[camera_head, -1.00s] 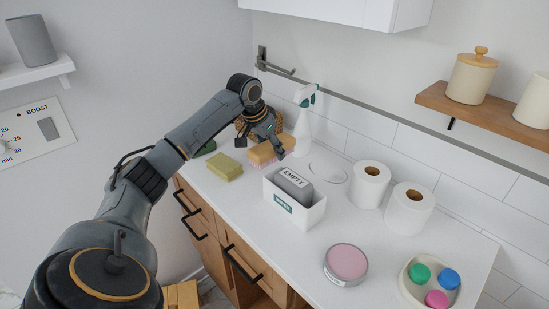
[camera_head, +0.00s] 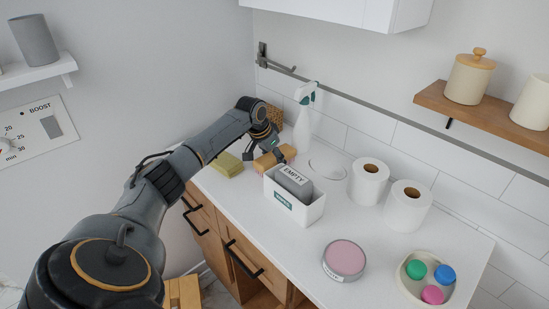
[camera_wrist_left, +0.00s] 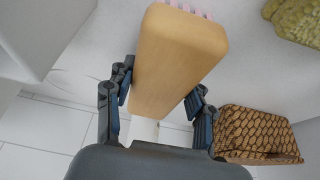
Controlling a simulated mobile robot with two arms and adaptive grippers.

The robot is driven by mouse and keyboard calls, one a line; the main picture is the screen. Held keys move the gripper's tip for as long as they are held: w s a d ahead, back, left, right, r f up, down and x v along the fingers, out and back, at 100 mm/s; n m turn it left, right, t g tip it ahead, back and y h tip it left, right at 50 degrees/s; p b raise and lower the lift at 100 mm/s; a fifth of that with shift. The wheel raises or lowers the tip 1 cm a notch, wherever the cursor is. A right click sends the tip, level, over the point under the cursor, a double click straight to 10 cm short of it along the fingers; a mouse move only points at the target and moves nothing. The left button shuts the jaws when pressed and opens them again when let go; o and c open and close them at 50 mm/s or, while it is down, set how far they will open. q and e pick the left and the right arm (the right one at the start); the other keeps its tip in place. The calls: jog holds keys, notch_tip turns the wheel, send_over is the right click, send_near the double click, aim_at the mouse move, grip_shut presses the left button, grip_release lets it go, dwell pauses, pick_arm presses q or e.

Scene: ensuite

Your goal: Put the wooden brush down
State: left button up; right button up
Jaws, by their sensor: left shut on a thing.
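The wooden brush (camera_head: 267,161) is a light wood block with pink bristles. My left gripper (camera_head: 268,146) is shut on it, at the back left of the white counter, just left of the white bin. In the left wrist view the brush (camera_wrist_left: 176,52) sits between the two fingers of the gripper (camera_wrist_left: 155,108), its pink bristles showing at the top edge. The gripper hides part of the brush in the head view. I cannot tell whether the brush touches the counter (camera_head: 285,245). My right gripper is not in view.
A white bin (camera_head: 300,212) with a grey "EMPTY" container is close beside the brush. A yellow-green sponge (camera_head: 229,165) lies left, a brown patterned box (camera_wrist_left: 255,134) and a spray bottle (camera_head: 302,125) behind. Paper rolls (camera_head: 407,207) stand right. The front middle counter is clear.

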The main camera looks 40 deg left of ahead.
pick_arm(q)
jog(key=o, duration=1.4)
jog(key=shift+f, duration=0.1)
jog(key=shift+c, duration=0.2)
jog(key=b+v, duration=0.1)
jog(key=v, duration=1.1)
